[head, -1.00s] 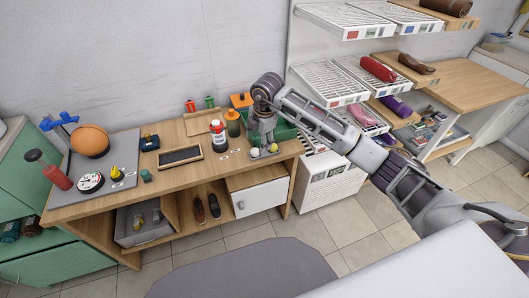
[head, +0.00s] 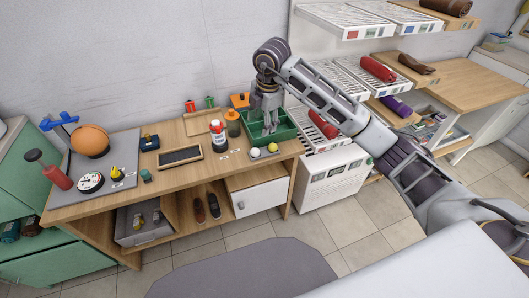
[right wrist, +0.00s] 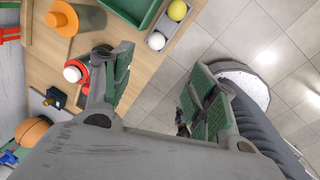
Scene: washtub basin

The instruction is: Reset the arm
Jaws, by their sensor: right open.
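My right gripper (head: 269,118) is open and empty, its fingers pointing down over the green tray (head: 284,134) at the right end of the wooden table. In the right wrist view its two green-padded fingers (right wrist: 160,88) are wide apart with nothing between them. My right arm reaches in from the right, across the front of the shelves. My left gripper is not in view.
A yellow ball (head: 272,147) and a white ball (head: 255,152) lie in front of the tray. A red-and-white bottle (head: 218,137) and an orange-topped container (head: 233,124) stand to its left. White rack shelves (head: 345,20) rise behind my arm.

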